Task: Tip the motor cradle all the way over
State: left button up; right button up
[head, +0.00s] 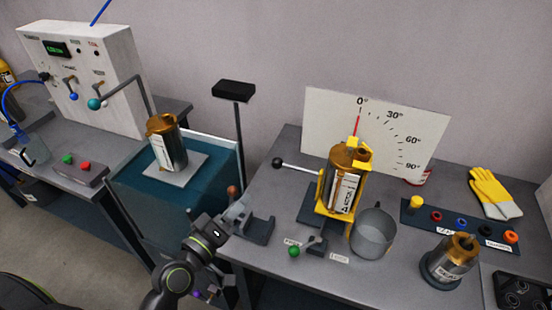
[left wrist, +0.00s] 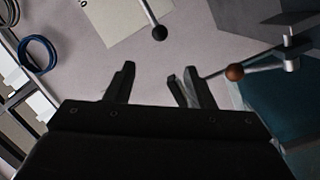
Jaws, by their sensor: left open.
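The motor cradle (head: 322,198) is a yellow frame on the right bench. It holds a gold and silver motor (head: 349,170) upright. A red pointer (head: 357,125) above it stands at 0° on the white angle board (head: 318,115). A lever with a black ball knob (head: 278,162) sticks out to the left of the cradle. The knob also shows in the left wrist view (left wrist: 159,33), ahead of the fingers and apart from them. My left gripper (left wrist: 153,85) is open and empty. In the head view it is low and left of the cradle. My right gripper is out of view.
A brown-knobbed lever (left wrist: 235,72) is close right of my left fingers. A teal tank (head: 205,200) with another motor stands left. A grey pot (head: 372,234) and a green-knobbed valve (head: 294,251) are near the cradle's front. Yellow gloves (head: 490,190) lie right.

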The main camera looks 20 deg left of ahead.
aim_at(274, 167)
pick_arm(q)
jog(key=p+x, duration=0.1)
jog(key=x, duration=0.6)
jog(key=p+x, duration=0.2)
jog(key=x, duration=0.6)
jog(key=shift+w+d+p, duration=0.3)
jog(key=shift+w+d, duration=0.1)
jog(key=shift+w, duration=0.5)
jog(key=shift+f, duration=0.1)
grip_shut()
